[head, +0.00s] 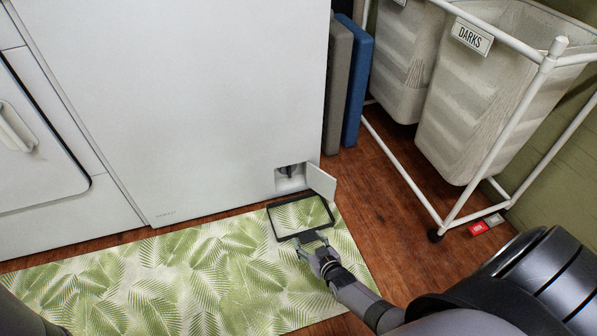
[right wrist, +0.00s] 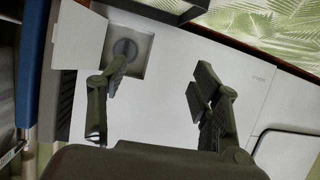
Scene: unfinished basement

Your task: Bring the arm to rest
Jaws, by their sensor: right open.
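My right gripper (head: 313,246) is low over the leaf-patterned mat, at the near edge of a dark-rimmed shallow tray (head: 272,222). In the right wrist view my right gripper (right wrist: 157,85) has its fingers spread wide, with nothing between them. I cannot tell whether it touches the tray rim. The dark rim of the tray (right wrist: 150,11) crosses the top of the wrist view. My right arm (head: 361,298) reaches in from the lower right. My left gripper is not in view.
A white appliance (head: 200,100) has a small open hatch door (head: 321,182) beside a recess with a round filter cap (head: 288,172). The mat (head: 180,280) lies in front. A wheeled laundry sorter (head: 470,110), blue panel (head: 357,85) and small red box (head: 479,229) are to the right.

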